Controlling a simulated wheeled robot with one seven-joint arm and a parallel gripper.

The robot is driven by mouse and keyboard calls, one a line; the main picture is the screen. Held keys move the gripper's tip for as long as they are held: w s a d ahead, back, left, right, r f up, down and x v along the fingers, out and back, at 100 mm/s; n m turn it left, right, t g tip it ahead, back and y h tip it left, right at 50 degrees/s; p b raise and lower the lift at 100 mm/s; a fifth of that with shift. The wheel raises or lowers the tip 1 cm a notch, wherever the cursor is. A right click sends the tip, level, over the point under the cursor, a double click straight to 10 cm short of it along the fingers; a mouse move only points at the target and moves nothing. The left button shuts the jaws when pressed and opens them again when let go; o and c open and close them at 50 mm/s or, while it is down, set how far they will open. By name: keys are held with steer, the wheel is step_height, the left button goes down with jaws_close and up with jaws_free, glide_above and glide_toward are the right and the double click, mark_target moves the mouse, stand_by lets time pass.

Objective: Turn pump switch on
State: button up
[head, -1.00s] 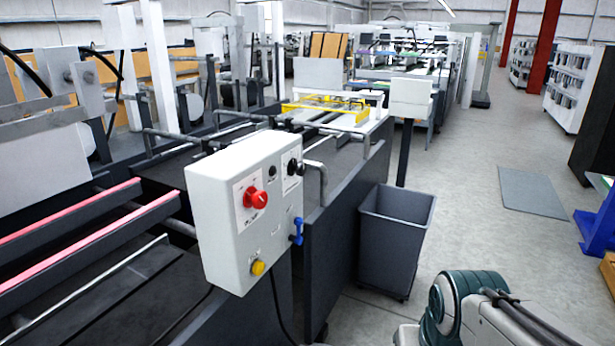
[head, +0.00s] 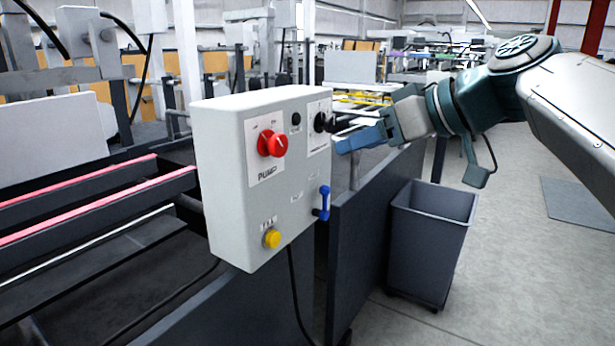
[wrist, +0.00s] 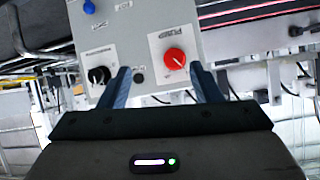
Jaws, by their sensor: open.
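A grey control box (head: 228,190) stands beside the machine. Its front carries a red rotary switch (head: 272,143) on a white plate marked PUMP.
The panel also has a blue lever (head: 322,203), a yellow button (head: 271,238) and a small black button (head: 295,119). A grey bin (head: 430,235) stands on the floor to the right. Pink-lit machine rails (head: 90,200) lie left of the box.

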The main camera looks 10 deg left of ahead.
mark_target(282, 142)
steer(key=w+a, duration=0.1)
steer(key=a, duration=0.3)
steer(key=w+a+f+n+y+b, duration=0.1)
steer(key=w+a, duration=0.1)
steer(key=a, duration=0.3)
steer(key=w+a+f+n, duration=0.1)
steer(key=a, duration=0.3)
steer(key=shift+w+a+f, duration=0.2)
steer(key=shift+w+a, duration=0.05)
steer(key=shift+w, duration=0.15)
steer(key=shift+y, duration=0.3)
steer(key=c, duration=1)
